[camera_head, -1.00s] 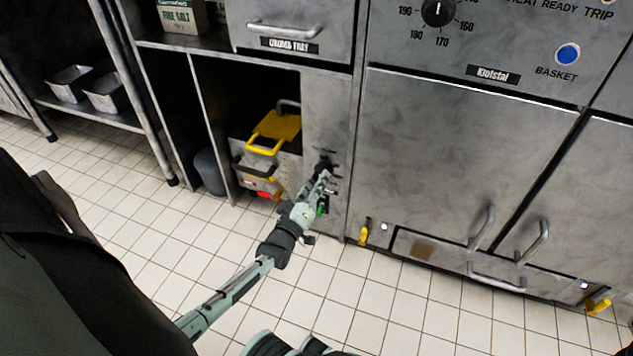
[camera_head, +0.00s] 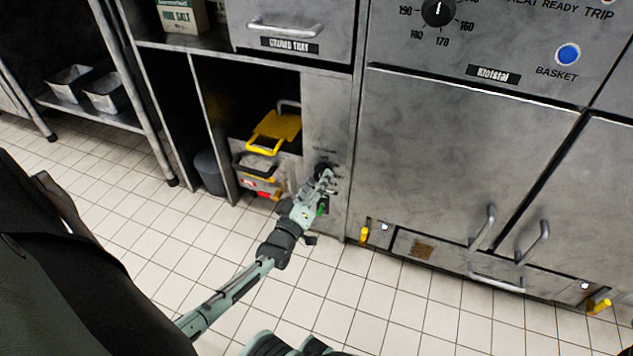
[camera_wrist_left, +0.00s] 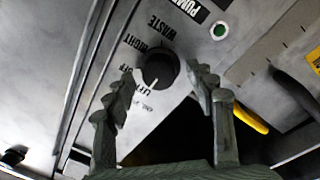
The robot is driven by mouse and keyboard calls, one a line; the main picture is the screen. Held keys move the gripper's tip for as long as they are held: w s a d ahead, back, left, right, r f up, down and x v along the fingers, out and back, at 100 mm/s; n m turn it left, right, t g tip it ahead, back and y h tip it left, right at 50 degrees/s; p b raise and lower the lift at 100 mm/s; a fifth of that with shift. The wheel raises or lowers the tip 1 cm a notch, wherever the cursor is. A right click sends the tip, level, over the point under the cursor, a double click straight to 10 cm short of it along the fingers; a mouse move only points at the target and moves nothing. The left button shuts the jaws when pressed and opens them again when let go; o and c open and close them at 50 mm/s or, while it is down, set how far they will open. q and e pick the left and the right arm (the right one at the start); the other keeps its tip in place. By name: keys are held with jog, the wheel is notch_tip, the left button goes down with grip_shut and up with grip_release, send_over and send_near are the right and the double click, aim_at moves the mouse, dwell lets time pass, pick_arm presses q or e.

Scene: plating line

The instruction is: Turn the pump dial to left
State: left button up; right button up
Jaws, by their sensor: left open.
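The pump dial (camera_wrist_left: 158,66) is a round black knob on a grey steel panel, with printed words around it, among them RIGHT and WASTE. A white pointer mark shows at its lower edge in the left wrist view. My left gripper (camera_wrist_left: 163,78) is open, with one finger on each side of the dial. I cannot tell whether either finger touches it. In the head view the dial (camera_head: 323,168) is partly covered by my left gripper (camera_head: 326,176) at the narrow panel. My right gripper is not in view.
Left of the panel is an open bay with a yellow-handled container (camera_head: 276,130). A green indicator (camera_wrist_left: 219,30) sits near the dial. Large steel doors (camera_head: 450,170) with handles stand to the right. The tiled floor (camera_head: 130,240) in front is clear.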

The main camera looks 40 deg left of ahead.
pick_arm(q)
jog(key=v, duration=1.2)
dwell(0.3)
